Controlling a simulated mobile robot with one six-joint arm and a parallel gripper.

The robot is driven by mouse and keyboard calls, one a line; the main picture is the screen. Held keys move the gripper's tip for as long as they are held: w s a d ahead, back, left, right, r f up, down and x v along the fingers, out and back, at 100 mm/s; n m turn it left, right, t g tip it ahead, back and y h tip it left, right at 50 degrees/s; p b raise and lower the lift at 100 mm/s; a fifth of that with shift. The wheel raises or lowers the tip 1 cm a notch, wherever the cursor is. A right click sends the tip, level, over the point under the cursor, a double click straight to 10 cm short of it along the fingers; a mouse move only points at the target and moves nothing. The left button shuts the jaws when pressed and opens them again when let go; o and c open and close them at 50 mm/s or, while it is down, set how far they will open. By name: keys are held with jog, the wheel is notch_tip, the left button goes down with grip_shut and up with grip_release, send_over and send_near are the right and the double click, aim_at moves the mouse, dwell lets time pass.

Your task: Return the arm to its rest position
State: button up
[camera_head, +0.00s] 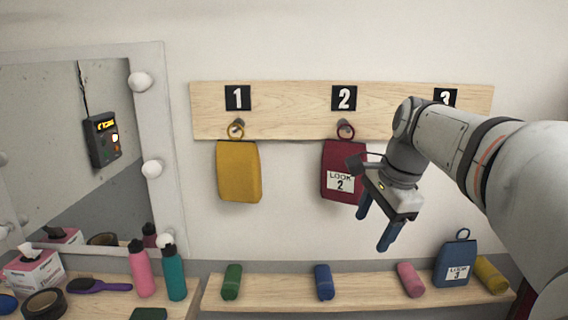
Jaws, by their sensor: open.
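My gripper (376,226) is in front of the wall at the right, its two blue fingers apart and pointing down, with nothing between them. My arm (480,160) reaches in from the right edge. The gripper overlaps the right part of the dark red bag (340,160) labelled "LOOK 2" in the picture. I cannot tell how far apart they are in depth. The red bag hangs by its ring from the peg under number 2. A yellow bag (239,172) hangs from the peg under number 1. A blue bag (455,263) labelled "LOOK 3" stands on the shelf.
The wooden peg board (290,105) has number 3 partly hidden behind my arm. The shelf (270,292) below holds green, blue, pink and yellow rolls. At left are a mirror (165,130) with bulbs, pink (141,270) and teal (174,274) bottles, a brush and a tissue box.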

jog(key=s+a+f+n+h+b, duration=0.1)
jog(key=s+f+n+b, duration=0.1)
jog(key=s+f+n, duration=0.5)
jog(key=s+a+f+n+t+h+b, duration=0.1)
jog(key=s+f+n, duration=0.6)
jog(key=f, duration=0.6)
jog(key=shift+f+n+b, duration=0.3)
jog(key=shift+n+b, duration=0.1)
